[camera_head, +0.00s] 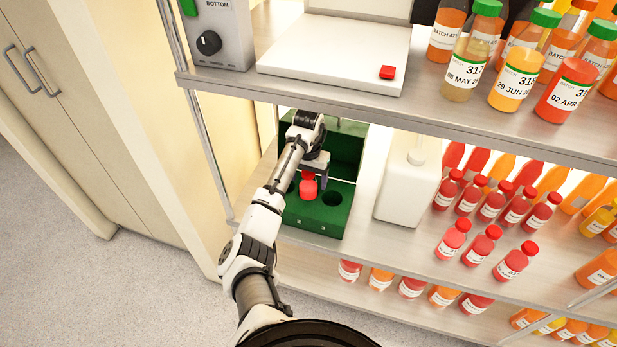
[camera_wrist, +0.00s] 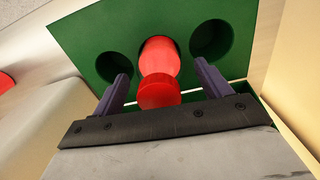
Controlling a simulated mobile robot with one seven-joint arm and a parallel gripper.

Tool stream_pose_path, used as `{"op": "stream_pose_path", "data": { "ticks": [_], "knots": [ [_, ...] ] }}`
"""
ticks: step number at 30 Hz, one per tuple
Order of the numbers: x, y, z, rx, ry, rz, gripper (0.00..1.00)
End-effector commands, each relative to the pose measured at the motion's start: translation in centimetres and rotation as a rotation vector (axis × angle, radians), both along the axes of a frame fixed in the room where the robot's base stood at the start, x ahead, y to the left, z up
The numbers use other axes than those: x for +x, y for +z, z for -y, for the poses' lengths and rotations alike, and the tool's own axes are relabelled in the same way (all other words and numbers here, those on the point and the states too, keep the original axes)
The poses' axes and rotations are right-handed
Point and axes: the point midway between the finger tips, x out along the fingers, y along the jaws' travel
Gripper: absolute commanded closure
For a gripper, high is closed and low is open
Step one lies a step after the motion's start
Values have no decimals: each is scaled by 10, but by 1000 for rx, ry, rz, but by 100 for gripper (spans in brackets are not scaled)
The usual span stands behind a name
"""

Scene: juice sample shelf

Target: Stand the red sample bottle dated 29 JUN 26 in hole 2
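A red bottle with a red cap (camera_head: 308,189) stands in the middle hole of the green block (camera_head: 313,216). It also shows in the wrist view (camera_wrist: 160,60), with the empty holes of the block on both sides. Its label is hidden, so I cannot read its date. My gripper (camera_head: 313,178) is over the block at the bottle. In the wrist view its two fingers (camera_wrist: 161,75) are spread to either side of the bottle, with visible gaps between them and the cap. The hole numbers are too small to read.
A white jug (camera_head: 407,190) stands right of the block. Several red bottles (camera_head: 483,245) stand further right on the same shelf. The upper shelf (camera_head: 480,122) overhangs, carrying a white device (camera_head: 340,50) and several green-capped bottles. A cream wall is close on the left.

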Motion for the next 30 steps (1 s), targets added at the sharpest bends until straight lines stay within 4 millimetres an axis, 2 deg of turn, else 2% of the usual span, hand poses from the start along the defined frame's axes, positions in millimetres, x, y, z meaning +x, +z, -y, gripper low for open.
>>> {"op": "stream_pose_path", "data": {
  "ticks": [6, 10, 14, 21, 25, 30],
  "knots": [
    [0, 1, 0, 0, 0, -1, 23],
    [0, 12, 1, -1, -1, 2, 23],
    [1, 37, 1, -1, -2, 4, 23],
    [1, 95, -2, 4, 0, 4, 23],
    [1, 111, -2, 3, 1, 2, 23],
    [0, 120, 0, 1, 0, 0, 23]
  ]
}}
